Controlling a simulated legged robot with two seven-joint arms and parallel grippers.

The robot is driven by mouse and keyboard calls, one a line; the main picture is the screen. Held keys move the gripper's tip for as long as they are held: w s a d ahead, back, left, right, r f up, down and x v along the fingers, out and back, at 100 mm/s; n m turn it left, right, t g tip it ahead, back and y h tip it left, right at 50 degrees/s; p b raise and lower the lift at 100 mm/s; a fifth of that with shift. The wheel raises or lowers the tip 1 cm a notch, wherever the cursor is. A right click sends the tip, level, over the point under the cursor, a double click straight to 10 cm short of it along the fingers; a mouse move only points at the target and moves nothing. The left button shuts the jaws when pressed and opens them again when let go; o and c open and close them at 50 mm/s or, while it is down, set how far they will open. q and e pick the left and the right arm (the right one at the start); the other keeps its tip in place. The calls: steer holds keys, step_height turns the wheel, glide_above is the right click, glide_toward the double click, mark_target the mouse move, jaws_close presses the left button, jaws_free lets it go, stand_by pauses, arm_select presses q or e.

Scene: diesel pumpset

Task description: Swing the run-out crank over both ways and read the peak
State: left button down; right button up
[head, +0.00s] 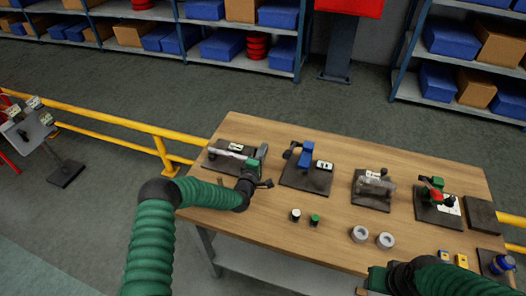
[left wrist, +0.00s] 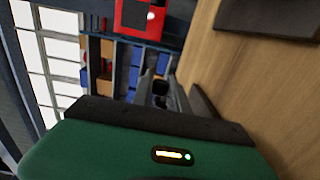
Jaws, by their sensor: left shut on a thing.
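The leftmost fixture on the bench has a dark base plate (head: 214,163), a silver bar and a grey upright; I take it for the run-out crank (head: 228,151). My left gripper (head: 256,172) is at the right end of this fixture, shut on a part of it that its own body mostly hides. In the left wrist view, grey finger shapes (left wrist: 158,92) show past the gripper's green body, and what lies between them is unclear. A small white label stands at the fixture's back; no reading is legible. My right gripper (head: 372,281) is low at the bench's front edge, its fingertips unclear.
To the right on the wooden bench (head: 335,232) stand a blue-topped fixture (head: 303,154), a silver one (head: 374,185) and a red-and-green one (head: 436,193). A yellow rail (head: 110,118) runs behind.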

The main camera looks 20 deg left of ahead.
arm_select(q)
steer(key=shift+f, duration=0.3)
steer(key=shift+w+f+g+p, duration=0.15)
steer(key=shift+g+p, duration=0.35)
steer(key=shift+g, duration=0.4)
steer(key=g+p, duration=0.1)
steer(key=g, duration=0.1)
steer(key=f+g+p, duration=0.1)
steer(key=shift+w+g, duration=0.4)
steer(key=shift+w+d+f+g+p, duration=0.1)
steer(key=shift+f+g+p, duration=0.25)
steer(key=shift+g+p, duration=0.45)
steer(key=shift+f+g, duration=0.25)
steer(key=shift+g, duration=0.25)
steer(key=shift+f, duration=0.1)
steer(key=c, duration=1.3)
jaws_free()
steer(key=shift+w, duration=0.1)
